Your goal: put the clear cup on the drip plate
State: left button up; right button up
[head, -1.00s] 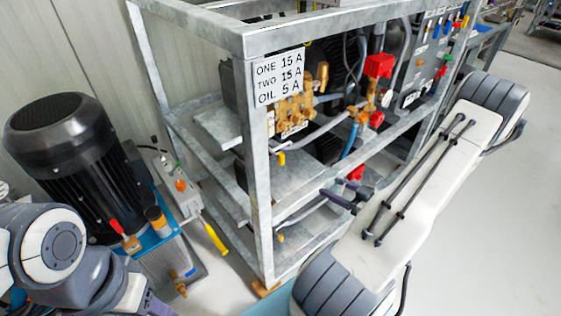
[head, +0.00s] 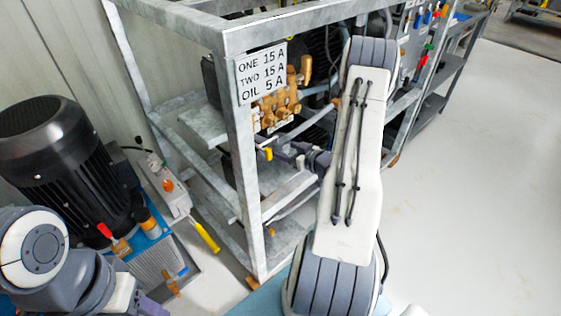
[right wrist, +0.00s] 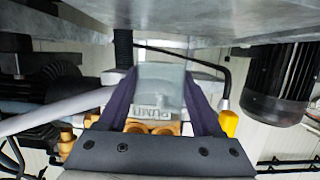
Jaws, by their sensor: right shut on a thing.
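The clear cup (right wrist: 162,85) is between the two dark purple fingers of my right gripper (right wrist: 163,80) in the right wrist view. The gripper is shut on it, and lettering shows at its lower part. In the head view my right gripper (head: 290,152) reaches into the open side of the metal frame, below the brass valves; the cup is hard to make out there. A flat grey plate (head: 287,190) lies below the gripper inside the frame. I cannot tell whether it is the drip plate. My left gripper (head: 148,305) shows only partly at the bottom left edge.
The galvanized frame (head: 243,180) has posts and rails close around my right gripper. Brass valves (head: 275,112) sit above it. A yellow-handled valve (right wrist: 229,122) is right of the fingers. A black motor (head: 60,165) stands at left. The floor at right is clear.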

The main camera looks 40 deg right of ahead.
aim_at(281, 164)
jog(key=shift+w+a+f, duration=0.25)
jog(key=shift+w+f, duration=0.15)
jog(key=shift+w, duration=0.05)
jog(key=shift+f+b, duration=0.75)
jog(key=shift+f, duration=1.1)
jog(key=shift+f, duration=0.2)
jog(key=o, duration=1.3)
jog(key=shift+r, duration=0.15)
jog(key=shift+s+r, duration=0.15)
jog(key=p+v, duration=0.2)
jog(key=v, duration=0.9)
jog(key=shift+s, duration=0.4)
